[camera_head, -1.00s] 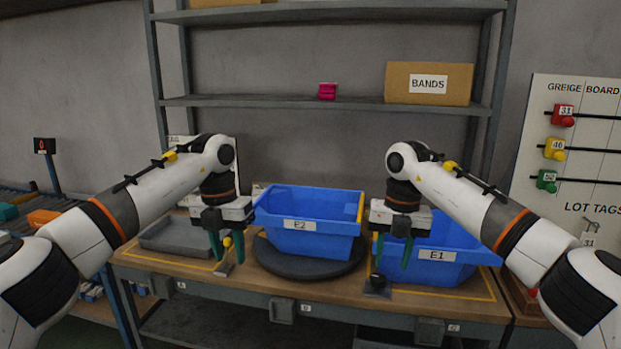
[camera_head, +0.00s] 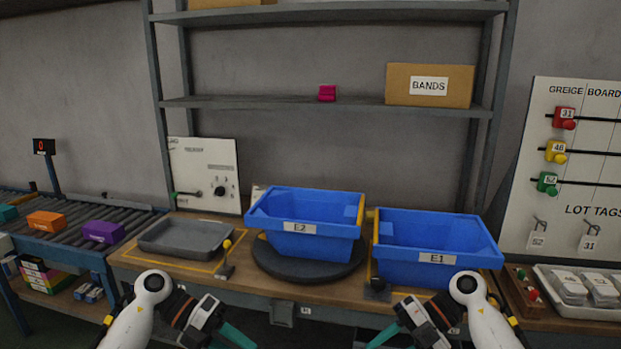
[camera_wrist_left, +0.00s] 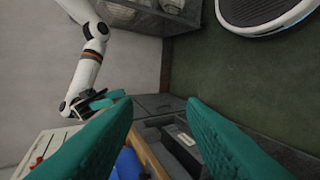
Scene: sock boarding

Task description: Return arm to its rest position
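My left gripper (camera_head: 236,341) is low at the bottom of the head view, in front of the bench's front edge. In the left wrist view its two green fingers (camera_wrist_left: 165,125) stand wide apart with nothing between them. My right gripper (camera_head: 384,338) is low at the bottom right, also in front of the bench. Its fingertips run towards the lower edge of the head view and its opening is hard to make out. It also shows small in the left wrist view (camera_wrist_left: 100,100). Both grippers are clear of the bins.
Blue bin E2 (camera_head: 299,228) sits on a dark round turntable (camera_head: 275,265); blue bin E1 (camera_head: 437,258) stands to its right. A grey tray (camera_head: 186,237) lies left on the bench. A conveyor (camera_head: 72,240) carries coloured boxes at far left. A shelf stands behind.

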